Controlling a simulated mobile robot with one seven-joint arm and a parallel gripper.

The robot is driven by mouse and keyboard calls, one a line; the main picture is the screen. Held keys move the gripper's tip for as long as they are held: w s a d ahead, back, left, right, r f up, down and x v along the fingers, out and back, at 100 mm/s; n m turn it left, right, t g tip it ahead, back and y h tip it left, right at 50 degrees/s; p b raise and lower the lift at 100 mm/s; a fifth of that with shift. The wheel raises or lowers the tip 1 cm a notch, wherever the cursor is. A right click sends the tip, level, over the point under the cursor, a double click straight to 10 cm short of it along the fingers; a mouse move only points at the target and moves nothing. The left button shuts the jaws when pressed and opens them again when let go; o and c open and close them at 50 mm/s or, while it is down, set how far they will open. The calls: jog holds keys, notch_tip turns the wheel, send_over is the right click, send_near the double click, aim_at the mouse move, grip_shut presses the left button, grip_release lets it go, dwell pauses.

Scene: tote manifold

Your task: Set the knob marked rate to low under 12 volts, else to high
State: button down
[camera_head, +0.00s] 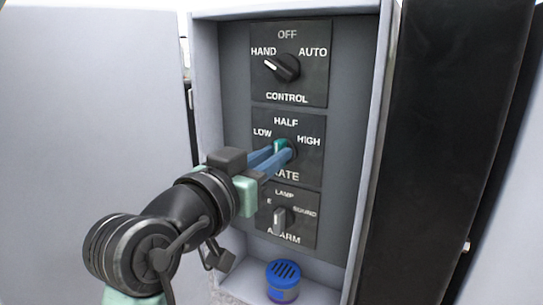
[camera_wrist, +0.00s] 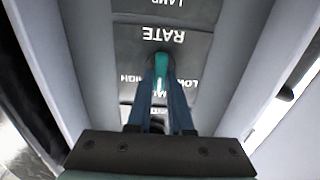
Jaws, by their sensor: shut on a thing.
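The rate knob (camera_head: 281,146) is teal and sits in the middle panel of the open cabinet, with LOW at its left, HALF above and HIGH at its right. My gripper (camera_head: 275,156) has its blue fingers shut on this knob. In the wrist view, which is upside down, the teal knob (camera_wrist: 161,62) shows between the fingertips (camera_wrist: 160,76). A pale line on it seems to run towards the HALF side, but the fingers partly hide it. No voltage reading is in view.
The control knob (camera_head: 283,67) above points to HAND. The alarm knob (camera_head: 280,218) is below, its panel partly covered by my gripper. A blue round device (camera_head: 284,274) sits on the cabinet floor. The cabinet's side wall (camera_head: 372,150) stands close on the right.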

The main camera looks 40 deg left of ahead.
jog(key=shift+m+b, duration=0.3)
jog(key=shift+d+f+m+b, duration=0.1)
jog(key=shift+m+b, duration=2.35)
jog(key=shift+m, duration=0.4)
jog(key=shift+d+m+b, duration=0.1)
jog(key=shift+m+b, duration=2.3)
jog(key=shift+m, duration=0.45)
jog(key=c, duration=0.8)
grip_release()
